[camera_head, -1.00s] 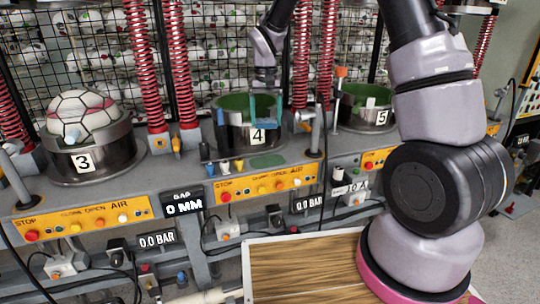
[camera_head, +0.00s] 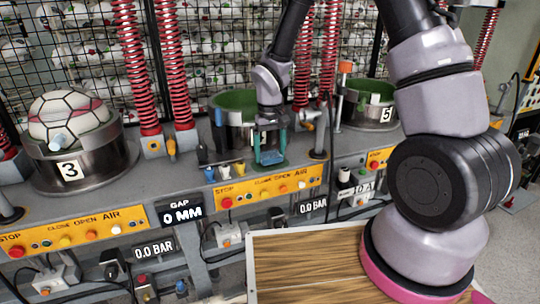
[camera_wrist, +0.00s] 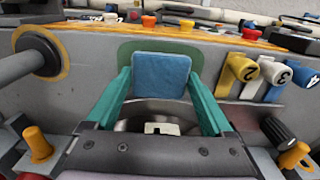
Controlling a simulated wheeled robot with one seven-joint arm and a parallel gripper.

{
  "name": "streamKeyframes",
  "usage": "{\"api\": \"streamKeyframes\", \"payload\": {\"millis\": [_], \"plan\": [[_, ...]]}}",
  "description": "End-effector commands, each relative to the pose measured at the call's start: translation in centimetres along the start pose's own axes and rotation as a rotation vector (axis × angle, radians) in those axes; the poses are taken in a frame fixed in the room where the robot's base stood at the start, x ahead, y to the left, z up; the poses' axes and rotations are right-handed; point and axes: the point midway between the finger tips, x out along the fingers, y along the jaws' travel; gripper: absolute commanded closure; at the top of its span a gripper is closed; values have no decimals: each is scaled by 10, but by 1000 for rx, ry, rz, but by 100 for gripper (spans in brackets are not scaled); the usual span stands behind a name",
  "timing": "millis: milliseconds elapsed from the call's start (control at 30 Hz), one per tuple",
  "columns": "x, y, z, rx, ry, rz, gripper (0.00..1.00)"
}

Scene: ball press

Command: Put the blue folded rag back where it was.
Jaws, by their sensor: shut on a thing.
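The blue folded rag (camera_wrist: 160,76) is a small, roughly square pad. My gripper (camera_wrist: 158,84) has teal fingers and is shut on it, one finger at each side. In the head view the rag (camera_head: 271,157) is low over the bench in front of press 4, below my gripper (camera_head: 270,147). A flat dark green patch (camera_wrist: 125,56) on the bench shows around the rag's edges in the wrist view. The rag covers most of the patch. I cannot tell whether the rag touches it.
The press 4 bowl (camera_head: 229,105) is just behind my gripper. Yellow, white and blue numbered levers (camera_wrist: 242,68) stand close to the rag. A grey post (camera_wrist: 30,55) rises on the other side. A button panel (camera_head: 268,186) runs along the bench front.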

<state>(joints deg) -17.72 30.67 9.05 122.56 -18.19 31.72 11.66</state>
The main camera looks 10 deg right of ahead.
Motion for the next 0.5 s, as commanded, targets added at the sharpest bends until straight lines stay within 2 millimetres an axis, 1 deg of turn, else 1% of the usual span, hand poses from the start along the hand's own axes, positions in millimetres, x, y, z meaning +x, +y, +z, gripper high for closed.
{"api": "streamKeyframes", "payload": {"millis": [33,100,300,433,467,500], "plan": [[7,0,1,-1,-4,0,66],[11,0,0,-1,-1,0,66],[11,0,0,0,0,0,66],[14,0,0,0,-1,0,66],[14,0,0,0,-1,0,3],[14,0,0,0,-1,0,0]]}}
